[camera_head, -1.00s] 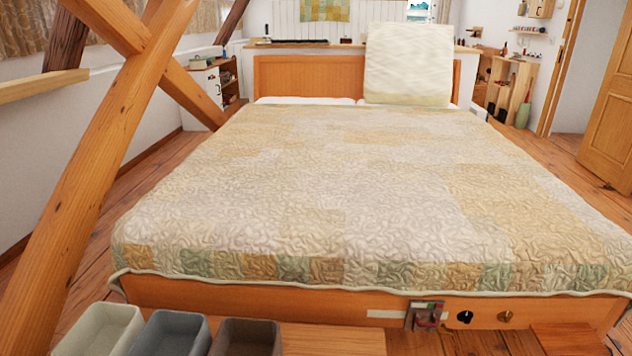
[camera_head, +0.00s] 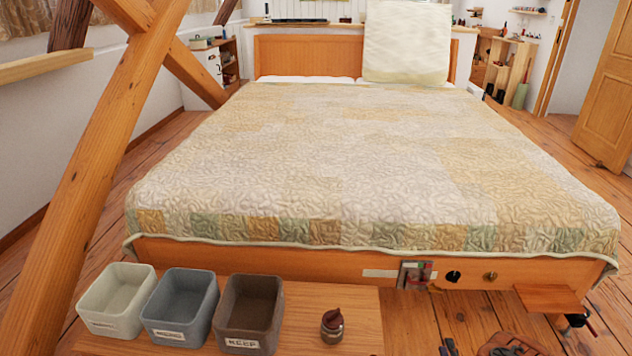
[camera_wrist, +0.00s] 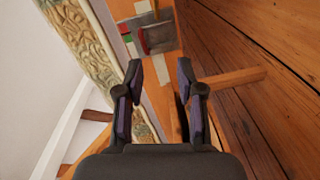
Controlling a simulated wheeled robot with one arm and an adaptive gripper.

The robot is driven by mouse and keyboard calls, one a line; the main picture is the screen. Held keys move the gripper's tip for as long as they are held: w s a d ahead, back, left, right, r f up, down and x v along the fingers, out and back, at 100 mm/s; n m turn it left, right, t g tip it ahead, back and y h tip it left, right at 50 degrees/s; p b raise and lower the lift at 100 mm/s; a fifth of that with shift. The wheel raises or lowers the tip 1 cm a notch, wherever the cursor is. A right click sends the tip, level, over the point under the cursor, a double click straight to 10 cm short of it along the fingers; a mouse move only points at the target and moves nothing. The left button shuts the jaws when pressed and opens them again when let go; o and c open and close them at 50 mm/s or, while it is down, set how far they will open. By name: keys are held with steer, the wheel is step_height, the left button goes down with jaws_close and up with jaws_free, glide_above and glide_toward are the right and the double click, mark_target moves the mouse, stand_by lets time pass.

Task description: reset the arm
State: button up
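My gripper (camera_wrist: 160,80) shows in the wrist view, its two dark fingers apart with nothing between them. The fingers point toward the bed's wooden footboard and a small grey holder (camera_wrist: 157,38) with coloured pieces on it. In the head view, no clear part of my gripper shows. The same holder (camera_head: 415,275) seems to sit on the footboard there.
The quilt-covered bed (camera_head: 360,165) fills the middle. A slanted timber brace (camera_head: 90,190) stands left.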

steer(key=w+a+r+m+g+y, duration=0.1)
steer(key=w+a+r+m+g, duration=0.2)
steer(key=w+r, duration=0.4)
steer(key=w+a+r+m+g+y, duration=0.1)
steer(key=w+a+r+g, duration=0.2)
steer(key=w+a+r, duration=0.35)
steer(key=s+a+r+m+g, duration=0.1)
steer(key=s+a+r+g, duration=0.25)
steer(key=r, duration=0.35)
steer(key=s+a+r+m+g, duration=0.2)
steer(key=s+a+r, duration=0.1)
steer(key=s+r, duration=0.4)
steer(key=s+a+r+m+g, duration=0.2)
steer(key=s+a+r, duration=0.1)
steer(key=s+r, duration=0.4)
steer(key=s+a+r+m+g, duration=0.2)
steer(key=s+r, duration=0.2)
steer(key=s, duration=0.7)
steer(key=s+a+r+m+g, duration=0.2)
steer(key=s+r, duration=0.2)
steer(key=s, duration=0.7)
steer(key=s+a+r+m+g, duration=0.1)
steer(key=s+r+m+g, duration=0.15)
steer(key=s, duration=0.85)
step_height(320, 180, up, 25)
steer(key=s+p, duration=0.1)
steer(key=p, duration=2.3)
steer(key=shift+a+r+n+t+h, duration=0.15)
steer(key=shift+n+t+h, duration=0.2)
steer(key=shift+t+h, duration=0.05)
